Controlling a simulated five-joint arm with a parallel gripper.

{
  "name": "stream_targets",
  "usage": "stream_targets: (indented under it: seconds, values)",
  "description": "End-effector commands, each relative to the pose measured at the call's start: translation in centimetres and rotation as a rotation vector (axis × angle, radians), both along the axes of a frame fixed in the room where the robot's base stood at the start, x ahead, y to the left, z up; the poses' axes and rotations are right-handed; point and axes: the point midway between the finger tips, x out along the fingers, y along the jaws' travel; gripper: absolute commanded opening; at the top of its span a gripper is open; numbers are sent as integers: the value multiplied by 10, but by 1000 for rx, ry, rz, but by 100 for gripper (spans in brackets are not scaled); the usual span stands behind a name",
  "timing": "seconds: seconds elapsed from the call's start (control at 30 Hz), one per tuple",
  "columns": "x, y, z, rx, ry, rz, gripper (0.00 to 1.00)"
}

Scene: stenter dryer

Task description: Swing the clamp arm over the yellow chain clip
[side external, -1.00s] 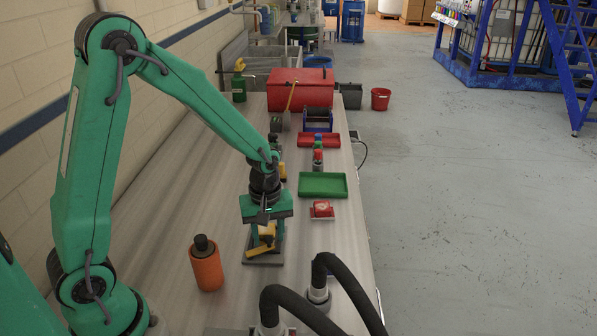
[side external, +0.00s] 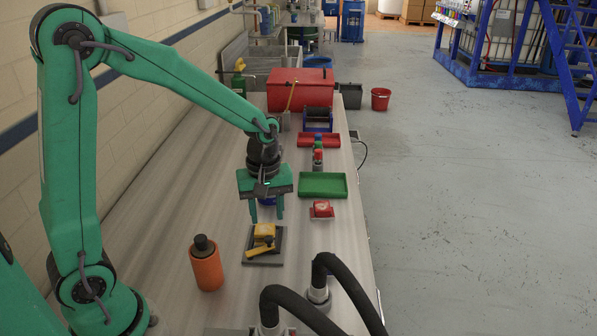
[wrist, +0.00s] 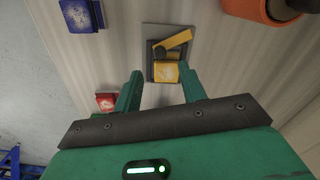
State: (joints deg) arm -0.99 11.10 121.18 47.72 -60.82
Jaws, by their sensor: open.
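A dark square base plate (side external: 279,259) lies on the bench with a yellow block, the chain clip (side external: 264,231), on its far part. A yellow bar, the clamp arm (side external: 261,249), lies slanted across the near part, beside the clip and not over it. In the wrist view, the clamp arm (wrist: 176,42) slants up from a dark pivot, and the clip (wrist: 166,73) sits below it. My gripper (side external: 266,216) is raised above the far side of the plate with its fingers pointing down, apart and empty. In the wrist view, the fingertips (wrist: 162,73) flank the clip's image.
An orange bottle with a black cap (side external: 207,267) stands left of the plate. A red object (side external: 321,209) and a green tray (side external: 323,186) lie to the right. Two black hoses (side external: 345,285) rise near the front. The bench left of the plate is mostly clear.

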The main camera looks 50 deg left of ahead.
Motion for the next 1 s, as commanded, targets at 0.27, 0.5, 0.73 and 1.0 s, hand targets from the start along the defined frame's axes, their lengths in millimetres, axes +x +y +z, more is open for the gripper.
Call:
stream_targets:
  seconds: [0.27,0.5,0.73,1.0]
  values:
    - [0,0,12,0,0,0,41]
    - [0,0,12,0,0,-1,29]
    - [0,0,12,0,6,-62,0]
    - [-2,0,13,-5,29,-337,0]
